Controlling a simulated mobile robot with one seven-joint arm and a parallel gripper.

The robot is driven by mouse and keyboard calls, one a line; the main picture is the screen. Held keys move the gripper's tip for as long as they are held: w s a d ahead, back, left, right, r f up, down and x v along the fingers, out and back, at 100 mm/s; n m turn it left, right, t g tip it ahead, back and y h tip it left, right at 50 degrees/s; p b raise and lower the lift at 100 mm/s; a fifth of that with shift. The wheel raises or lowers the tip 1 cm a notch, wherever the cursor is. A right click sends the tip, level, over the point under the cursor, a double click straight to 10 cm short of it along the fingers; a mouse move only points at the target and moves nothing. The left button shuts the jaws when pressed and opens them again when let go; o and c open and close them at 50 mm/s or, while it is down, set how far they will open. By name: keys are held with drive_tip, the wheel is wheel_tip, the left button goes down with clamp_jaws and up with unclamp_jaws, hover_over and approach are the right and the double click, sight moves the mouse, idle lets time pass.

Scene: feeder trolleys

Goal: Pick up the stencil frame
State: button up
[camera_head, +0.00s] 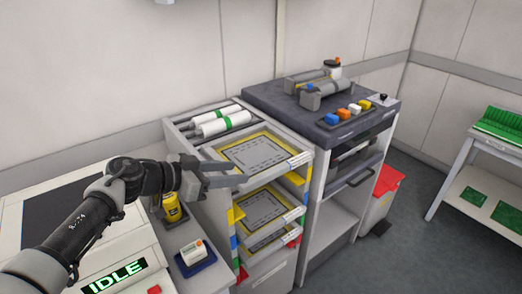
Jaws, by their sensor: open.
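A stencil frame (262,155) with a grey rim and a perforated grey centre lies flat on the yellow-edged top tray of the feeder trolley. Two similar frames sit on the trolley's lower shelves, one on the middle shelf (264,208) and one below it (266,237). My gripper (236,172) is open and empty. In the picture its fingers point right and overlap the left front edge of the top tray. I cannot tell its height above the tray, and no contact with the frame shows.
White rolls (222,125) lie behind the top tray. A dark-topped cart (262,97) with tools and coloured blocks stands close on the right. A yellow can (173,208) and a small white box (192,252) stand left of the trolley. Open floor lies at the right.

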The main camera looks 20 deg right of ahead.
approach(279, 167)
drive_tip(key=x, duration=0.3)
drive_tip(key=shift+f+p, duration=0.2)
drive_tip(key=shift+p, duration=0.1)
drive_tip(key=shift+p+x, duration=0.35)
drive_tip(key=shift+x, duration=2.4)
drive_tip(key=shift+r, duration=0.15)
clamp_jaws()
